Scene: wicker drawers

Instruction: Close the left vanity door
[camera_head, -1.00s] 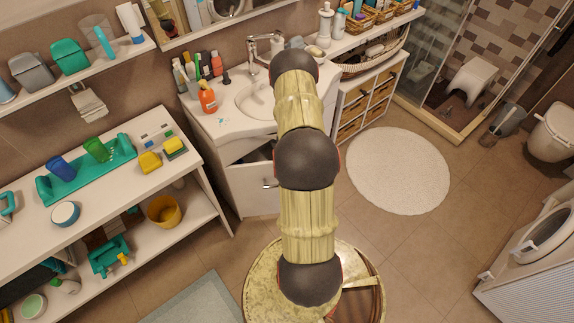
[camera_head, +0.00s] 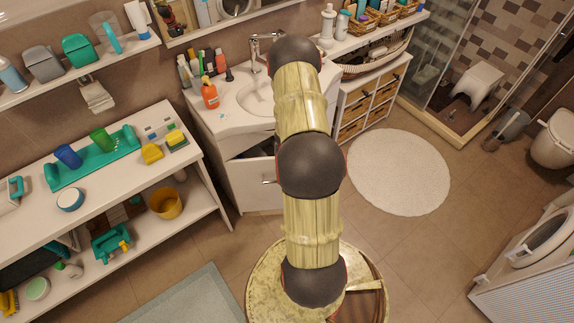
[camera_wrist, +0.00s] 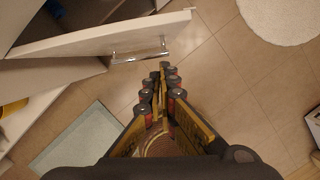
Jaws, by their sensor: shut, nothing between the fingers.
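The left vanity door (camera_head: 256,184) is white and stands open below the sink counter, its metal handle (camera_head: 268,182) near my arm in the head view. In the wrist view the door (camera_wrist: 105,36) juts out at an angle from the cabinet, with its bar handle (camera_wrist: 140,56) on the near face. My gripper (camera_wrist: 165,68) is shut and empty, its fingertips just below and right of the handle, with a small apparent gap. In the head view my own arm hides the gripper and part of the vanity front.
A white shelf unit (camera_head: 190,214) with bathroom items stands left of the vanity. A pale mat (camera_head: 190,300) lies on the floor, and a round white rug (camera_head: 398,172) lies to the right. A basket cabinet (camera_head: 370,98) stands right of the sink. Tiled floor between is clear.

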